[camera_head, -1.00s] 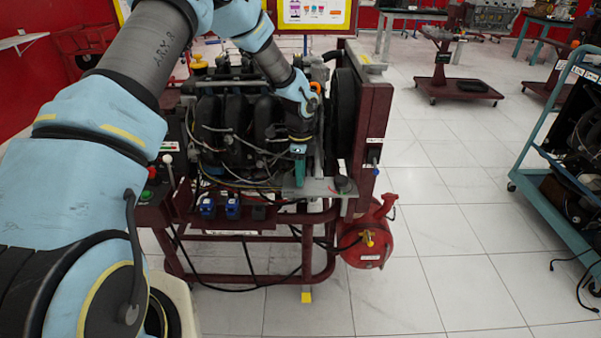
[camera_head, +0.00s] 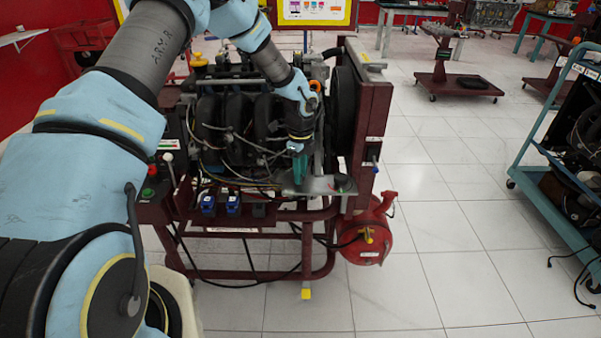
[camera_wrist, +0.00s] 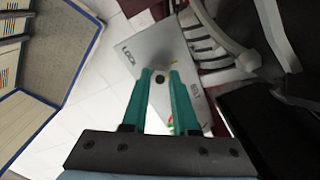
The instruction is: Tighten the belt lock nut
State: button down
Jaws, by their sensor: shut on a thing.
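The belt lock nut (camera_wrist: 160,76) is a small pale grey piece with a dark round centre. It sits on a grey metal plate (camera_wrist: 138,50) with the words LOCK and BELT, which in the head view (camera_head: 325,186) is at the engine's lower right front. My gripper (camera_wrist: 161,73) has green fingers, one on each side of the nut, and is shut on it. In the head view my gripper (camera_head: 298,168) points down at the plate, and the nut is hidden there.
The engine trainer (camera_head: 240,130) stands in a dark red frame with hoses and wires close around my gripper. A red tank (camera_head: 370,235) hangs low at its right. A blue cart (camera_head: 540,140) stands farther right. The tiled floor between is clear.

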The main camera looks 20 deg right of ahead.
jog(key=c, duration=0.7)
grip_release()
jog(key=shift+r, duration=0.1)
notch_tip(320, 180, up, 11)
jog(key=shift+f+b, duration=0.2)
jog(key=shift+b, duration=0.7)
